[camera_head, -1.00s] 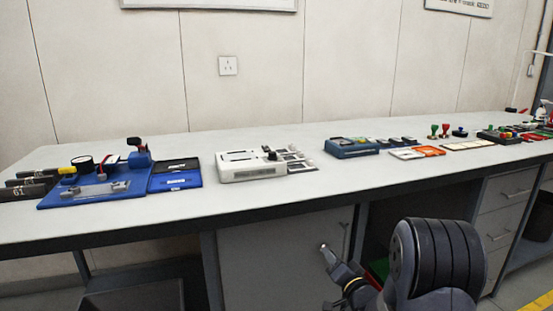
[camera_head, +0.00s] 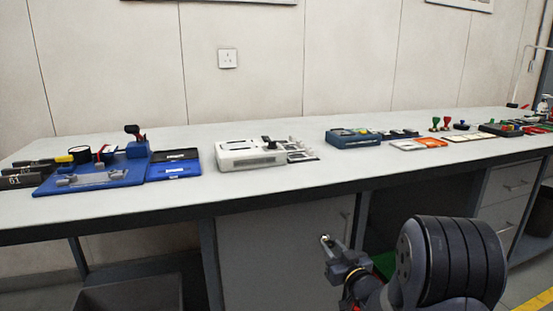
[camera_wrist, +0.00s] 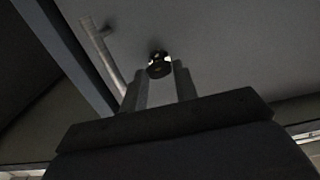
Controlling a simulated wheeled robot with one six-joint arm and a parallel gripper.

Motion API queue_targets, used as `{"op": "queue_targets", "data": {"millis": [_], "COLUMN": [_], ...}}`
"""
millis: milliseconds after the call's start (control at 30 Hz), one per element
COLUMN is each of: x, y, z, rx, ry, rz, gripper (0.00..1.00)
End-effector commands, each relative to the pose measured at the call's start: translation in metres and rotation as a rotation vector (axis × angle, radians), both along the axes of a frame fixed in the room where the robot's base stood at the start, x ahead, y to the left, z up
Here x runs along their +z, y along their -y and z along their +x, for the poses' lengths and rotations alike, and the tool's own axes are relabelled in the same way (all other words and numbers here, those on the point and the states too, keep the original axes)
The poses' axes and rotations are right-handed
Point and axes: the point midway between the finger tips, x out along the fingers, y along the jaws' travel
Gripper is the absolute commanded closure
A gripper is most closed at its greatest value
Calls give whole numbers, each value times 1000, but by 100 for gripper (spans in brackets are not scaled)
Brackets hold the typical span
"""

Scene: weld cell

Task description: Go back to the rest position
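My gripper (camera_head: 328,243) is in front of the bench, lower than its top, in front of the grey cabinet door. It points up and to the left in the head view, and no bench item touches it there. In the wrist view the two fingers of my gripper (camera_wrist: 160,76) stand apart. A small dark round thing with pale glints (camera_wrist: 160,66) shows between their ends. I cannot tell whether it is held or lies beyond them.
The long bench (camera_head: 250,195) carries a blue tray (camera_head: 95,187), a white device (camera_head: 250,155), a dark blue case (camera_head: 353,138) and several stamps and cards at right. A cabinet handle (camera_wrist: 103,50) shows in the wrist view. The bench's front strip is clear.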

Motion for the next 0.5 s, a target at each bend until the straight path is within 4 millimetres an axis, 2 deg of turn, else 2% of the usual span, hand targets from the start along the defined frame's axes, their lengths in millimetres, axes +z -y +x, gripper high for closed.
{"op": "queue_targets", "data": {"millis": [200,500], "x": [1,0], "y": [6,7], "z": [-17,-19], "rx": [-1,-1], "ry": [-4,-4], "rz": [6,8], "gripper": [72,72]}}
